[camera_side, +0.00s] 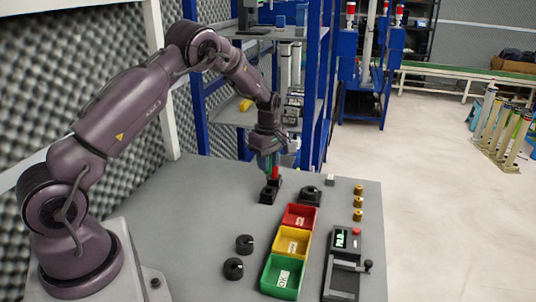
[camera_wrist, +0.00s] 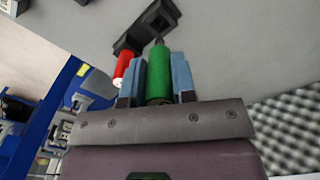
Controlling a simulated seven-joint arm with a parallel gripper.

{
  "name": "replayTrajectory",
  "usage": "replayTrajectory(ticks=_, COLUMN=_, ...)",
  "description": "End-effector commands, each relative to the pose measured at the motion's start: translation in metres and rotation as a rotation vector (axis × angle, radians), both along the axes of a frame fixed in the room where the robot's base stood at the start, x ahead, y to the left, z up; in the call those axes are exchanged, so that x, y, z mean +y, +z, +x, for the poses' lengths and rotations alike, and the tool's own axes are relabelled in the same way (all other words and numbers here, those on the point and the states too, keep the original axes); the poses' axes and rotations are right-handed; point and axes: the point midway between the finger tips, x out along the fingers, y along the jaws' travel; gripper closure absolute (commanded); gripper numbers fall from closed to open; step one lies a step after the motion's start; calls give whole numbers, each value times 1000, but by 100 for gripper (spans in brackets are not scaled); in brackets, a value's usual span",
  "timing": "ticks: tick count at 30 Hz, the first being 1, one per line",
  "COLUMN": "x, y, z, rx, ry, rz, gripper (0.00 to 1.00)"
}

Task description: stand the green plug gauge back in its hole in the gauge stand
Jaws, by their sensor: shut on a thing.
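The green plug gauge (camera_wrist: 158,72) is between my gripper's two blue fingers (camera_wrist: 159,82) in the wrist view, its narrow grey tip pointing away from the palm toward the black gauge stand (camera_wrist: 160,14). A red plug gauge (camera_wrist: 125,62) stands at the stand's other end, beside the fingers. In the side view my gripper (camera_side: 268,165) is low over the gauge stand (camera_side: 267,196), next to the red gauge (camera_side: 275,173). The fingers mostly hide the green gauge there. The tip looks close to the stand, but I cannot tell whether it touches or enters the hole.
Another black fixture (camera_side: 311,193) stands right of the stand. Red (camera_side: 300,217), yellow (camera_side: 291,242) and green (camera_side: 284,275) trays run toward the front. Two black knobs (camera_side: 244,244) lie left of them. Brass pieces (camera_side: 358,202) and a gauge device (camera_side: 345,262) are at right.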

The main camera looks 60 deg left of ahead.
Motion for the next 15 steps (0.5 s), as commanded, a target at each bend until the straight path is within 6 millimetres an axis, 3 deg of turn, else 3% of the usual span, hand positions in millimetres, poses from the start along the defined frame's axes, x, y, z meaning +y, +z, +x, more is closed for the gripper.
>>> replayTrajectory(ticks=7, x=0, y=-21, z=0, rx=0, ry=-1, rz=0, gripper=100)
replayTrajectory(ticks=15, x=0, y=-29, z=0, rx=-1, ry=-1, rz=0, gripper=100)
